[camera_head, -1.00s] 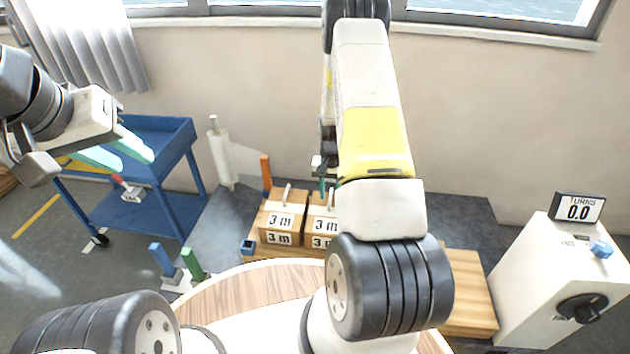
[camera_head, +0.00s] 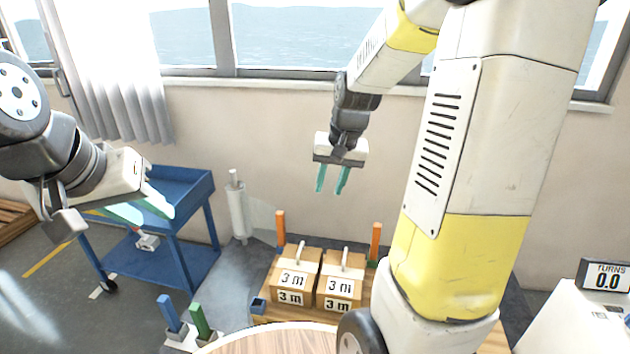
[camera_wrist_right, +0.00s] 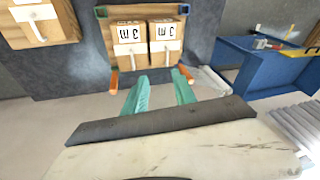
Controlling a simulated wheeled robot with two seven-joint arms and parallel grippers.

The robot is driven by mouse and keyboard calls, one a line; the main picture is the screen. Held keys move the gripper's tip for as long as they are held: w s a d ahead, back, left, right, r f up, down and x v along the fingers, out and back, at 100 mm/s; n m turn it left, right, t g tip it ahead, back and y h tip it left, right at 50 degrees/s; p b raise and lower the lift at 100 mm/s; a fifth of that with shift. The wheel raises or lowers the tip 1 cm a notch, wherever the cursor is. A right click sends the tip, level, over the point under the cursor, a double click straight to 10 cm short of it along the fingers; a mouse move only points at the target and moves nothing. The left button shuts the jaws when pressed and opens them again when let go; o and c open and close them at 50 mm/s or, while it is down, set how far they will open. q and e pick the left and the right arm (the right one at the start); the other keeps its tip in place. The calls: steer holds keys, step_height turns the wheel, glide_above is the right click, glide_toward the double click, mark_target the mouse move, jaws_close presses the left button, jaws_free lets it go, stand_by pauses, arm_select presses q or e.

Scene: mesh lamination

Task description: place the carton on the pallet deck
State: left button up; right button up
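Two brown cartons labelled "3 m", the left one (camera_head: 294,275) and the right one (camera_head: 341,281), stand side by side on the wooden pallet deck (camera_wrist_right: 150,13), each with a pale handle on top. Another brown block with a white label and handle (camera_wrist_right: 40,22), perhaps a carton, is at the upper left of the right wrist view, off this deck. My right gripper (camera_head: 331,184) is open and empty, above and behind the two cartons. My left gripper (camera_head: 146,212) is open and empty, high at the left before the blue cart. My right forearm hides the area right of the deck.
Orange posts (camera_head: 281,228) rise at the deck's far corners. A blue cart (camera_head: 190,190) and a white roll (camera_head: 237,210) stand left. Blue and green posts (camera_head: 199,320) are front left. A white machine (camera_head: 570,325) with a "TURNS 0.0" display (camera_head: 605,275) is at right.

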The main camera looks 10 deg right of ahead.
steer(key=s+a+r+n+t, duration=0.1)
steer(key=s+a+r, duration=0.1)
steer(key=s+r, duration=0.3)
steer(key=s+a+r+n+t+y, duration=0.1)
steer(key=s+r, duration=0.4)
steer(key=s, duration=0.7)
steer(key=a+n+t, duration=0.1)
steer(key=a, duration=0.1)
steer(key=shift+s+a+r, duration=0.2)
steer(key=shift+a+r, duration=0.1)
